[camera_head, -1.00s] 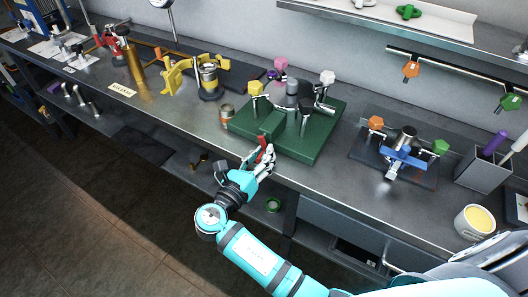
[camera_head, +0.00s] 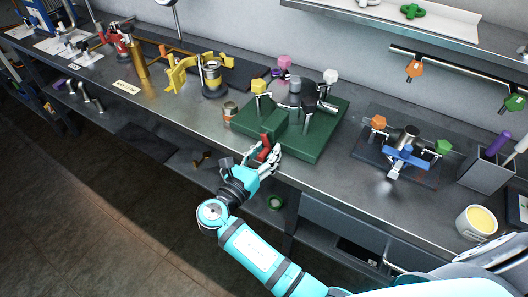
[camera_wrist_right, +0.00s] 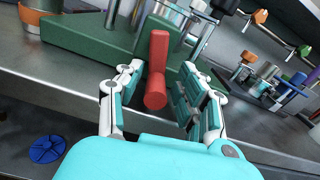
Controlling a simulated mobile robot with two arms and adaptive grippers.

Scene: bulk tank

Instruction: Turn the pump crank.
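A green pump base (camera_head: 318,148) stands on the bench with grey posts and arms carrying yellow, pink, white and black knobs. A red handle (camera_head: 265,148) sticks out at its front edge; it also shows in the right wrist view (camera_wrist_right: 157,65). Which part is the crank is not clear. My right gripper (camera_head: 268,157) is at the red handle. In the right wrist view its fingers (camera_wrist_right: 160,78) stand open on both sides of the handle, with gaps showing. My left gripper is not in view.
A small can (camera_head: 230,111) stands left of the green base. A blue-handled device (camera_head: 404,155) on a dark plate, a grey holder (camera_head: 485,170) and a yellow-filled pot (camera_head: 477,222) stand to the right.

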